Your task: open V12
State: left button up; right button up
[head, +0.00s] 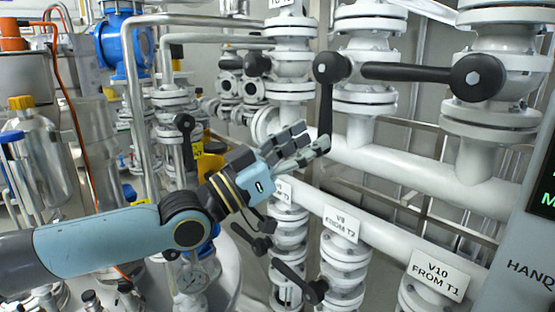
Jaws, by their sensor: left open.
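No tag reading V12 is legible, so I cannot tell which valve it is. My left gripper (308,143) is open, reaching up from the lower left. Its fingertips are at the lower end of a black lever (326,105) that hangs down from a round hub on an upper white valve (365,50). I cannot tell whether they touch it. No object shows between the fingers. To the right, another black lever (415,72) lies nearly level, running left from its hub on a second upper white valve (505,60). My right gripper is not in view.
Below a white pipe, tags read V9 FROM T2 (341,224) and V10 FROM T1 (438,275). A lower valve has a slanted black lever (299,281). A grey panel (530,220) stands at right. A silver bottle (38,150) and a blue valve (124,42) are at left.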

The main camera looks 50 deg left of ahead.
pick_arm(q)
jog(key=v, duration=0.7)
jog(key=shift+s+f, duration=0.2)
jog(key=shift+s, duration=0.05)
jog(key=shift+a, duration=0.1)
